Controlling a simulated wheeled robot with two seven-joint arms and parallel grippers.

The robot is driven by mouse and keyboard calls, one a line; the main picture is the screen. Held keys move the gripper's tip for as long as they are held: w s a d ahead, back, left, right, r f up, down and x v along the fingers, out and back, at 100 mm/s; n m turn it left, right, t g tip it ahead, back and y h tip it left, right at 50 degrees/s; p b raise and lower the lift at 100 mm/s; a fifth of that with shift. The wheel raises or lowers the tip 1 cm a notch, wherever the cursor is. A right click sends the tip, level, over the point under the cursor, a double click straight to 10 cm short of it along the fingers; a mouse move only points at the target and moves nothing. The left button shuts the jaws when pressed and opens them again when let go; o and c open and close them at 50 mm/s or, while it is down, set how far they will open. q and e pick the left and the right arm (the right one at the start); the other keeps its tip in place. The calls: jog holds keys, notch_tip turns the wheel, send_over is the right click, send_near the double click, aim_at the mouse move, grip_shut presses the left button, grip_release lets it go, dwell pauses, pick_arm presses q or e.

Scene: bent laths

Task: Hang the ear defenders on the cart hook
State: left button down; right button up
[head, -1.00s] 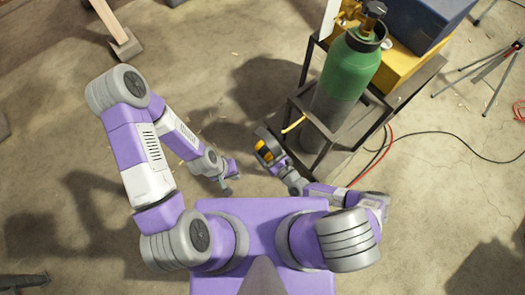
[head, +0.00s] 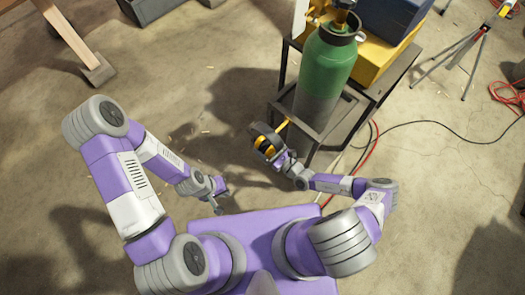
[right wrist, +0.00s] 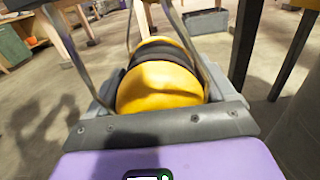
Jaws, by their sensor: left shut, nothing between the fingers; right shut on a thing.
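The ear defenders (head: 264,138), with yellow cups and a dark headband, are in my right gripper (head: 274,155), just left of the cart. In the right wrist view, a yellow cup (right wrist: 160,90) with a dark band fills the space between the fingers, and thin headband arms rise from it. The yellow cart hook (head: 283,125) sticks out from the left side of the cart frame, right beside the headband. I cannot tell from above whether they touch. My left gripper (head: 219,190) is shut and empty, low over the floor to the left.
The dark metal cart (head: 330,150) carries a green gas cylinder (head: 328,58), a yellow case (head: 372,68) and a blue box (head: 395,15). Red and black cables run over the floor at right. A tripod (head: 465,50) stands further right. The floor at left is mostly clear.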

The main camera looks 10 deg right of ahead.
jog(key=w+d+f+b, duration=0.3)
jog(key=d+f+b, duration=0.1)
jog(key=b, duration=0.3)
jog(key=shift+w+d+f, duration=0.15)
jog(key=shift+w+d, duration=0.15)
dwell(0.4)
jog(key=o, duration=1.2)
jog(key=shift+c, duration=0.2)
jog(key=shift+s+d+f, duration=0.1)
jog(key=shift+s, duration=0.05)
